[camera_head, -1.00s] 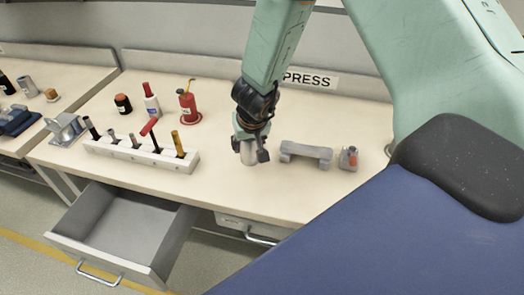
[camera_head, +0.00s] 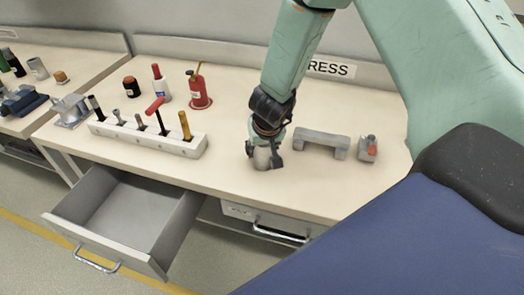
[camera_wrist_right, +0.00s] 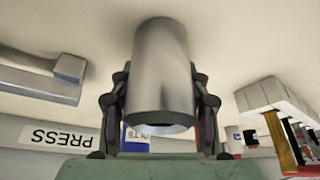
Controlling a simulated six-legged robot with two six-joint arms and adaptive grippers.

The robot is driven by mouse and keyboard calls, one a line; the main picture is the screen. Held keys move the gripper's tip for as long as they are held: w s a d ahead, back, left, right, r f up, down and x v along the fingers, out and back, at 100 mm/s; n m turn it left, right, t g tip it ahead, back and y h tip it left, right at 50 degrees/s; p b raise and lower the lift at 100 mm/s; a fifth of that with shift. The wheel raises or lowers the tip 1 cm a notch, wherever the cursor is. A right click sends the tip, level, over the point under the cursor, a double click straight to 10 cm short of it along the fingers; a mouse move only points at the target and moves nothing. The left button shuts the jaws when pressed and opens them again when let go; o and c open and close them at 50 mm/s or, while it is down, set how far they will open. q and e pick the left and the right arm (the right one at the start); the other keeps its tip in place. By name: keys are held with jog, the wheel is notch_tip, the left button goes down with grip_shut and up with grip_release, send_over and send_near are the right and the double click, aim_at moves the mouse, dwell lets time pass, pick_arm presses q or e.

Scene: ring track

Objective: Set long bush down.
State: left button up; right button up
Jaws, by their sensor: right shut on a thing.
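The long bush is a plain grey metal cylinder (camera_wrist_right: 162,70), held upright in my right gripper (camera_head: 263,153). In the head view the lower part of the bush (camera_head: 262,160) shows between the fingers, over the bare bench top (camera_head: 225,165). In the right wrist view the fingers (camera_wrist_right: 160,108) are shut on both sides of the bush. Its far end points at the bench top; whether it touches I cannot tell. My left gripper is in neither view.
A grey bridge-shaped block (camera_head: 322,142) and a small grey-and-orange item (camera_head: 368,148) stand just right of the gripper. A white tool rack (camera_head: 150,139) stands to the left. An open, empty drawer (camera_head: 130,225) juts out in front.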

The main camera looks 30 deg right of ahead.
jog(key=shift+s+a+r, duration=0.15)
jog(key=shift+a, duration=0.05)
jog(key=o, duration=1.3)
jog(key=shift+d+f, duration=0.15)
jog(key=shift+f, duration=0.15)
jog(key=shift+r, duration=0.1)
jog(key=shift+r, duration=0.1)
